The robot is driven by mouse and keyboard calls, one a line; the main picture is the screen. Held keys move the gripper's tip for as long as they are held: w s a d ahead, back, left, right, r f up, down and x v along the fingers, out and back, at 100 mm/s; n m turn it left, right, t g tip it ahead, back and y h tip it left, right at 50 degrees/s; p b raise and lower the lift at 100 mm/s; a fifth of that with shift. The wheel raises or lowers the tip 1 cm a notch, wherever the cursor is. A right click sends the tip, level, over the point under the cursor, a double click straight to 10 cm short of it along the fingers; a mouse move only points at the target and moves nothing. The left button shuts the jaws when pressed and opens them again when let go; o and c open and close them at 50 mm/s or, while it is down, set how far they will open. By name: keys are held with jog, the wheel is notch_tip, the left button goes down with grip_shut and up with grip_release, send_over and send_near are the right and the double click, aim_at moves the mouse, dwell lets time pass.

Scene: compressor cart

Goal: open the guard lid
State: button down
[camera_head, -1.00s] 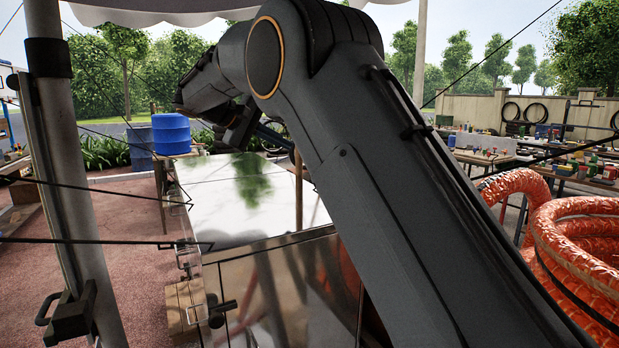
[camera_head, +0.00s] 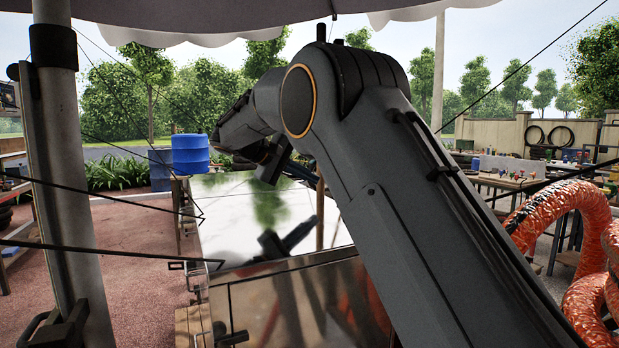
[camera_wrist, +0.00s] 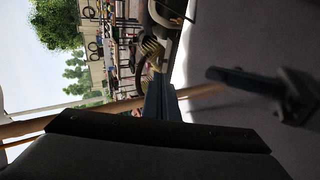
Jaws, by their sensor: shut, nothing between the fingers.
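The cart's shiny, mirror-like flat top (camera_head: 225,205) lies in the middle of the head view, partly behind my arm. It looks like the guard lid and appears flat and closed, though I cannot be sure which panel is the lid. My gripper (camera_head: 311,178) is over its far part, at the end of my downward-bent arm, shut and empty. A dark reflection of it shows on the top. In the wrist view the slim dark-blue fingers of my gripper (camera_wrist: 160,92) are together. A grey surface with a dark bar, possibly a reflection, fills the right side there.
A black handle (camera_head: 231,338) sticks out near the cart's lower left. A tent pole (camera_head: 62,180) stands at left, with thin cables crossing. An orange hose coil (camera_head: 590,250) is at right. A blue barrel (camera_head: 190,155) stands behind. Reddish paving at left is clear.

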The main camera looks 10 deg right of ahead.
jog(key=p+x, duration=0.3)
jog(key=x, duration=0.7)
jog(key=shift+w+d+f, duration=0.15)
jog(key=shift+d+f, duration=0.1)
jog(key=shift+d, duration=0.05)
jog(key=shift+w+d+r+y, duration=0.2)
jog(key=shift+d+y, duration=0.3)
jog(key=shift+d, duration=0.05)
jog(key=shift+w+d+b, duration=0.15)
jog(key=shift+d+b, duration=0.05)
jog(key=shift+d, duration=0.25)
jog(key=shift+w+d+b, duration=0.15)
jog(key=shift+w+d, duration=0.05)
jog(key=shift+d, duration=0.25)
